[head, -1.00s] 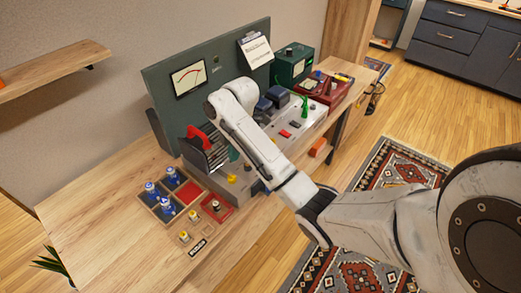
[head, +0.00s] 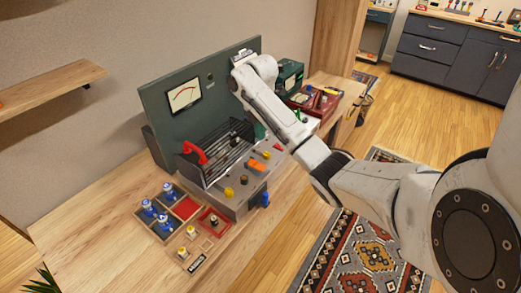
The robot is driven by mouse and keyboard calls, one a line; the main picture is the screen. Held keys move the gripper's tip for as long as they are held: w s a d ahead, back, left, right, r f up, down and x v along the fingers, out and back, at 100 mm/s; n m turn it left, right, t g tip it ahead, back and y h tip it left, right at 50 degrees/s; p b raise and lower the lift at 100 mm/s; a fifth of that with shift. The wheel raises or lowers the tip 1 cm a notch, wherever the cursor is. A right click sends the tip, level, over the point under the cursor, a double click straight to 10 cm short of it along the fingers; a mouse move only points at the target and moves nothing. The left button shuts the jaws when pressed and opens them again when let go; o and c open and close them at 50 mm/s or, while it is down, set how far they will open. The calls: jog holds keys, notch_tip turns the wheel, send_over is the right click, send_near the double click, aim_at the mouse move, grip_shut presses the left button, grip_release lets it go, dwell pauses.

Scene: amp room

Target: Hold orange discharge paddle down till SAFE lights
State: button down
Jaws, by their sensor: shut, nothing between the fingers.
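An orange piece that looks like the discharge paddle (head: 257,165) sits on the sloping control deck of the grey amp chassis (head: 238,203), just left of my arm. Whether it is pressed cannot be told. A dial meter (head: 183,95) with a red needle is on the dark green back panel (head: 217,104). I cannot make out a lit SAFE lamp. My arm reaches in from the right, and its bend hangs in front of the panel's right end. My gripper is not visible; the arm seems to hide it.
A red handle (head: 195,152) stands beside a dark rack of bars on the chassis. Blue-topped parts (head: 147,207) sit in a wooden tray at the front left. A red case (head: 313,102) and green box (head: 288,75) stand behind my arm. The left table top is bare.

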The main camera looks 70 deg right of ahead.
aim_at(261, 167)
notch_tip(261, 167, down, 14)
jog(key=b, duration=0.3)
jog(key=shift+r, duration=0.15)
dwell(0.4)
jog(key=shift+s+a+f+t, duration=0.15)
jog(key=shift+f+t, duration=0.1)
jog(key=shift+t, duration=0.35)
jog(key=shift+s+a+f+t, duration=0.1)
jog(key=shift+s+f+t, duration=0.1)
jog(key=shift+t, duration=0.4)
jog(key=shift+f+h, duration=0.3)
jog(key=shift+f, duration=0.05)
jog(key=shift+d+r, duration=0.1)
jog(key=shift+d, duration=0.05)
jog(key=shift+r, duration=0.1)
dwell(1.6)
jog(key=shift+r+p, duration=0.75)
jog(key=shift+p, duration=0.2)
